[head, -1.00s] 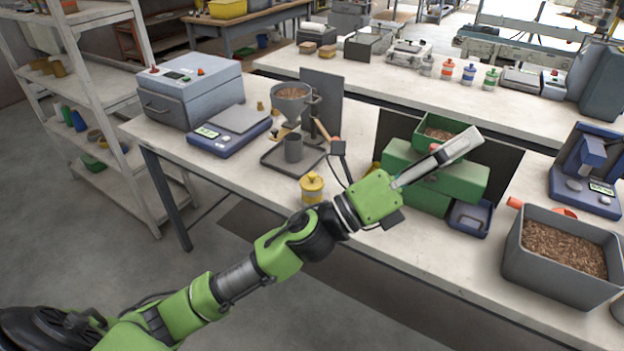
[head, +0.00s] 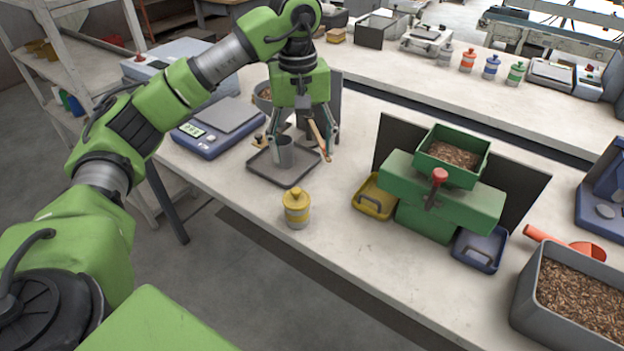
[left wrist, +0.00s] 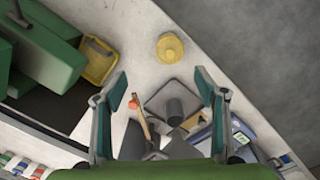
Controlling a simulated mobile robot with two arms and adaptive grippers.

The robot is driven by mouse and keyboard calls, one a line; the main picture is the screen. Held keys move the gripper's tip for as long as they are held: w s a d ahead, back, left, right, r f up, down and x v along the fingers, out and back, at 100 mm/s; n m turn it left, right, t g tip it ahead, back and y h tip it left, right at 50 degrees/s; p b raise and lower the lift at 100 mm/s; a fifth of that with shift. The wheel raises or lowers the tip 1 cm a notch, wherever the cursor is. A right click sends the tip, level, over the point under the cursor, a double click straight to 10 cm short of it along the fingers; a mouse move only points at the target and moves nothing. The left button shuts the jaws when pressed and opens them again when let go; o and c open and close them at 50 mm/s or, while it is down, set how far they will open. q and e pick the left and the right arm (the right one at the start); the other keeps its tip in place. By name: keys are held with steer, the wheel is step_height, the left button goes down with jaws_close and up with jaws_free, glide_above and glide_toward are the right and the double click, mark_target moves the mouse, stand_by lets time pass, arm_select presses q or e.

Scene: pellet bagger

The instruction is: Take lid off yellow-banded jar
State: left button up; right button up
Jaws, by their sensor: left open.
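The yellow-banded jar (head: 297,212) stands upright near the front edge of the bench in the head view. Its yellow lid (head: 296,196), with a small knob, sits on top. In the left wrist view the jar shows from above as a yellow disc (left wrist: 170,47), beyond the fingertips. My left gripper (head: 300,152) points down, open and empty, behind the jar and over the dark tray with the grey cup. Its two spread fingers also show in the left wrist view (left wrist: 161,84). My right gripper is not in view.
The grey cup (head: 283,152) stands on a dark tray (head: 287,179) below the gripper. A blue scale (head: 205,140) is to the left. A green machine (head: 440,205) with a yellow tray (head: 373,197) stands right of the jar. Bare bench surrounds the jar.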

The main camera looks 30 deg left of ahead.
mark_target(296, 190)
arm_select(q)
steer(key=f, duration=0.1)
steer(key=s+f, duration=0.1)
steer(key=a+f+p, duration=0.1)
steer(key=shift+s+f, duration=0.35)
steer(key=shift+s, duration=0.05)
steer(key=f, duration=0.3)
steer(key=shift+w, duration=0.2)
steer(key=shift+w+a+f+p, duration=0.1)
steer(key=shift+w+f+p, duration=0.05)
steer(key=shift+f+p, duration=0.6)
steer(key=f, duration=0.2)
steer(key=f+p, duration=0.1)
steer(key=shift+a+f, duration=0.25)
steer(key=shift+f, duration=0.5)
steer(key=shift+c, duration=0.3)
steer(key=c, duration=0.8)
steer(key=shift+c, duration=0.2)
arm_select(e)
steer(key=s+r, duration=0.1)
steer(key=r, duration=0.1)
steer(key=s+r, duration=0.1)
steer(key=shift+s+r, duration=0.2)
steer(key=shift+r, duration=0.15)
